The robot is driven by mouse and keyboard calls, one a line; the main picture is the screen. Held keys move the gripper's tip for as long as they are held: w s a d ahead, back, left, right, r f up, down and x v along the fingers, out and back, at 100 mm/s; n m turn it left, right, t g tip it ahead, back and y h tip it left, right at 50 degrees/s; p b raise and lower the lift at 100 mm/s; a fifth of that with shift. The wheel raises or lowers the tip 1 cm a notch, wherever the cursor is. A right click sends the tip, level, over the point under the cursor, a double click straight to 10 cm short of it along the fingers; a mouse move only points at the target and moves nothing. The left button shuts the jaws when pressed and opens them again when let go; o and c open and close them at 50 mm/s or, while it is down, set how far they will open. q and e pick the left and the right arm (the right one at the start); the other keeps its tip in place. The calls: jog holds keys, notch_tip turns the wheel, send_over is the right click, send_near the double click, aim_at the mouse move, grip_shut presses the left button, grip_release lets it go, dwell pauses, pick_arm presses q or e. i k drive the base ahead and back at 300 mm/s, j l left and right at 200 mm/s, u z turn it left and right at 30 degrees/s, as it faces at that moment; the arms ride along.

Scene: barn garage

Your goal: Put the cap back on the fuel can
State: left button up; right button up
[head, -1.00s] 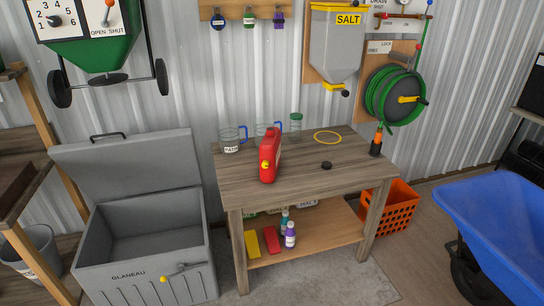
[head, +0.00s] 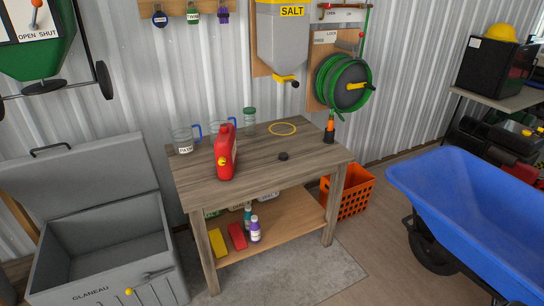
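The red fuel can (head: 227,155) stands upright on the wooden workbench (head: 200,190), left of the middle of its top. A yellow part shows low on the can's side. A small black round piece (head: 283,156), which looks like the cap, lies flat on the bench top to the right of the can, apart from it. Whether the can's mouth is open is too small to tell. Neither of my grippers is in view.
Clear jugs (head: 184,142), a green-lidded jar (head: 249,122), a yellow ring (head: 283,129) and a dark holder with an orange-topped tool (head: 329,132) stand or lie on the bench. A grey open chest (head: 110,240) is left, a blue wheelbarrow (head: 465,190) right. Floor in front is free.

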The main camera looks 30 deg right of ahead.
aim_at(226, 144)
jog(key=i+l+u, duration=0.1)
jog(key=i+l, duration=0.4)
jog(key=l, duration=0.2)
jog(key=i+l+u, duration=0.15)
jog(key=i+l, duration=0.3)
jog(key=l, duration=0.25)
jog(key=i+l+u, duration=0.15)
jog(key=l, duration=0.25)
jog(key=i+l, duration=0.3)
jog(key=l+u, duration=0.05)
jog(key=l, duration=0.05)
